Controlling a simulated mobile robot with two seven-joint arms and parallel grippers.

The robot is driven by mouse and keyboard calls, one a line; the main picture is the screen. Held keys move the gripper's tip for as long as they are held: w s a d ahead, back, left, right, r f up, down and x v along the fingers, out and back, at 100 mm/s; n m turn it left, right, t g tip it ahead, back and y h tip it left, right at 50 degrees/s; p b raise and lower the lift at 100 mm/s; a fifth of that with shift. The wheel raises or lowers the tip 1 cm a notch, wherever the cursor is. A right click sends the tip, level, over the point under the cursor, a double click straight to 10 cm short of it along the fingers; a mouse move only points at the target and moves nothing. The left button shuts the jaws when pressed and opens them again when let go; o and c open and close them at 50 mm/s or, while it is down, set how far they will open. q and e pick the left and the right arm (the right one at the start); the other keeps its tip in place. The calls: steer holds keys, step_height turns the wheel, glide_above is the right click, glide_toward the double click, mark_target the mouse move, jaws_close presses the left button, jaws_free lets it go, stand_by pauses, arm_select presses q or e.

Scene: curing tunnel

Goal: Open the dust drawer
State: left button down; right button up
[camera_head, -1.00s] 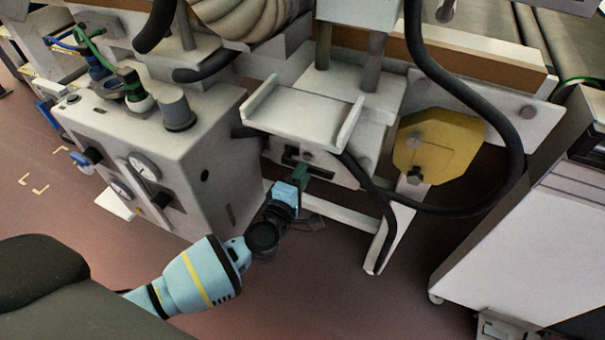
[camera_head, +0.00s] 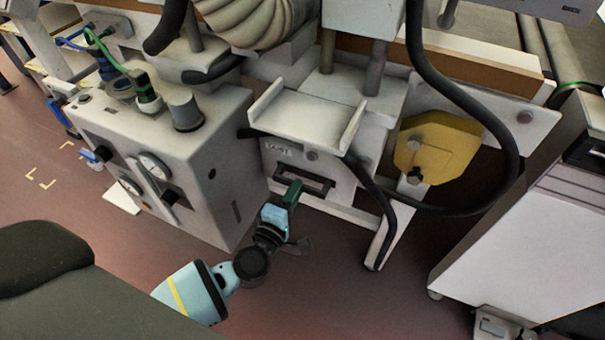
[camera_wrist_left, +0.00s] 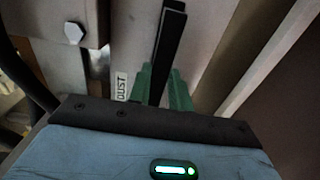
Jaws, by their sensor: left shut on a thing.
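The dust drawer (camera_head: 278,169) has a pale front under the white tray-like shelf, with a small label and a black handle (camera_head: 318,187). My left gripper (camera_head: 293,189) has green fingertips over the handle's left part and is shut on it. In the left wrist view the black handle (camera_wrist_left: 168,50) stands between the green fingers (camera_wrist_left: 162,86), and the DUST label (camera_wrist_left: 121,87) is just left of them. The fingers hide part of the handle, and how far the drawer stands out is hard to tell. My right gripper is not in view.
A grey cabinet with gauges (camera_head: 205,190) stands left of the drawer. A black hose (camera_head: 385,200) hangs to its right, near a pale frame leg (camera_head: 385,235) and a yellow guard (camera_head: 436,146). A white cabinet (camera_head: 510,235) is at the right. The floor (camera_head: 335,285) in front is clear.

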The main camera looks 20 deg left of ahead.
arm_select(q)
steer(key=s+a+p, duration=0.1)
steer(key=s, duration=3.1)
steer(key=shift+s+p, duration=0.15)
steer(key=shift+p, duration=0.15)
steer(key=c, duration=1.5)
jaws_free()
steer(key=shift+o, duration=1.1)
steer(key=s, duration=0.8)
steer(key=shift+a, duration=0.2)
